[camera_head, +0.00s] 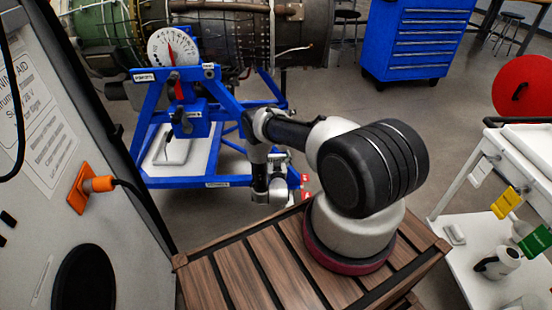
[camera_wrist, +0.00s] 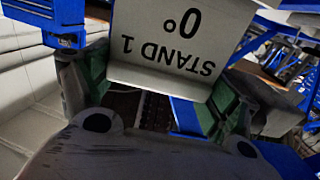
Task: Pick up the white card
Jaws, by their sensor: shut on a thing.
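My gripper (camera_wrist: 160,95) is shut on a white card (camera_wrist: 180,45) that reads "STAND 1" and "0°", upside down in the wrist view. The card's lower edge sits between the green-padded fingers, and its top runs out of the frame. In the head view my gripper (camera_head: 279,188) points down beside the right end of the blue turbine stand (camera_head: 200,182). The card cannot be made out clearly there.
The stand carries a large engine (camera_head: 235,35) and a round white dial (camera_head: 173,48). A white cart (camera_head: 470,255) at right has a white tag (camera_head: 480,171), a yellow tag (camera_head: 505,202) and a green tag (camera_head: 536,242). A blue drawer cabinet (camera_head: 418,40) stands behind. Grey floor lies between.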

